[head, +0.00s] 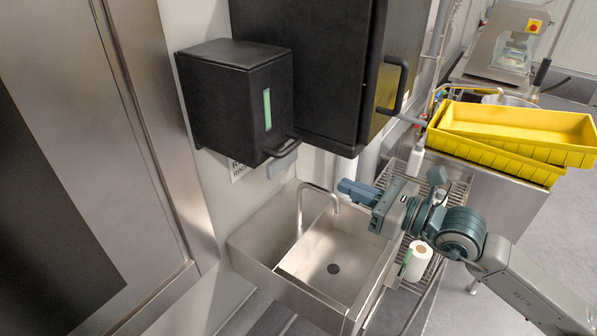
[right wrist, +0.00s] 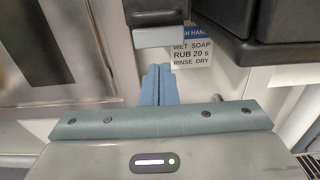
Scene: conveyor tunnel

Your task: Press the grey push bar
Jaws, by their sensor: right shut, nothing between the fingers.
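The grey push bar (head: 282,161) sticks out under the black dispenser box (head: 228,95) on the wall. It also shows in the right wrist view (right wrist: 160,37), top centre, just above my fingertips in the picture. My right gripper (head: 345,188) is shut and empty, its blue-grey fingers pointing left over the sink. In the head view it is right of the bar and lower in the picture, apart from it. The fingers also show in the right wrist view (right wrist: 160,72). My left gripper is not in view.
A steel sink (head: 258,252) with a curved tap (head: 318,191) lies below. A large black cabinet with a handle (head: 392,88) hangs right of the dispenser. Yellow trays (head: 490,160) and a paper roll (head: 417,262) are at the right. A hand-washing sign (right wrist: 190,52) is on the wall.

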